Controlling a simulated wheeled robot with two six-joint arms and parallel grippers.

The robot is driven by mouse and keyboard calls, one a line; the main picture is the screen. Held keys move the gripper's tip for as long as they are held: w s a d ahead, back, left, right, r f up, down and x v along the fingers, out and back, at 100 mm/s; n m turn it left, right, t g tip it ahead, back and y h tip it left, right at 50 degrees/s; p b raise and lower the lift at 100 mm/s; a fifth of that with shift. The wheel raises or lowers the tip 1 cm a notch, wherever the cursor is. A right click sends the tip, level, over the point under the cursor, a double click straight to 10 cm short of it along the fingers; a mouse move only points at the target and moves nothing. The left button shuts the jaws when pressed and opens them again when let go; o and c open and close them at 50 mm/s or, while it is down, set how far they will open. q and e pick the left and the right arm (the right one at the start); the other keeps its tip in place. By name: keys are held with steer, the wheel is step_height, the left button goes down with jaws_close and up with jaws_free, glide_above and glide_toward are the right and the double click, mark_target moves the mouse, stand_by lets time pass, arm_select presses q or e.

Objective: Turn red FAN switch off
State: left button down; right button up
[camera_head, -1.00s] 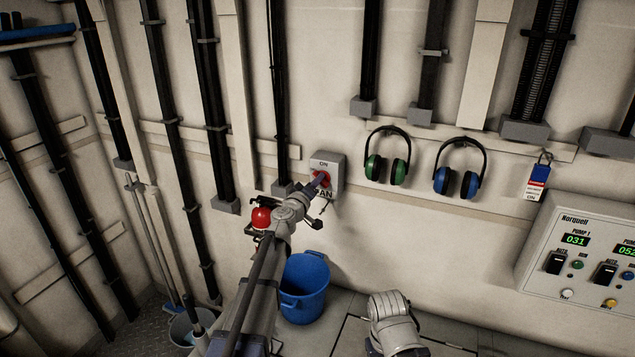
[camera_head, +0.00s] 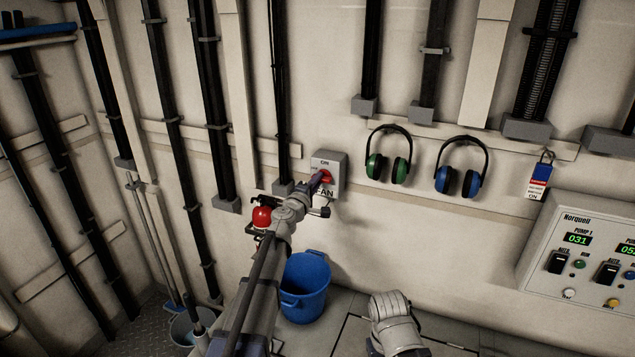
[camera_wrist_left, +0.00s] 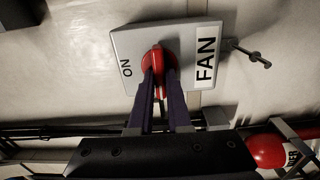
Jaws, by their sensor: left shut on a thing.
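The red FAN switch (camera_head: 327,176) is a red rotary handle on a grey wall box (camera_head: 336,161) marked ON above and FAN below. My left gripper (camera_head: 320,181) reaches it from the lower left and is shut on the red handle. In the left wrist view the red handle (camera_wrist_left: 158,58) sits between the two purple-grey fingers (camera_wrist_left: 159,82). The FAN label (camera_wrist_left: 206,58) and the ON label (camera_wrist_left: 127,68) lie on either side of it, unobstructed. The fingers hide part of the handle, so its exact angle is hard to tell. My right gripper is out of view.
Green earmuffs (camera_head: 375,167) and blue earmuffs (camera_head: 471,183) hang to the right of the box. A blue padlock with a tag (camera_head: 538,178) and a pump panel (camera_head: 585,245) are further right. A red round object (camera_head: 261,217) and a blue bucket (camera_head: 304,287) are below.

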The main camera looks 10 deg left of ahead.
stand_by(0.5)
arm_select(q)
steer(key=c, duration=0.9)
jaws_free()
steer(key=shift+o, duration=0.2)
steer(key=shift+s, duration=0.15)
steer(key=s+a, duration=0.1)
steer(key=s, duration=0.6)
steer(key=shift+s+a, duration=0.25)
steer(key=shift+a, duration=0.05)
steer(key=shift+d, duration=0.1)
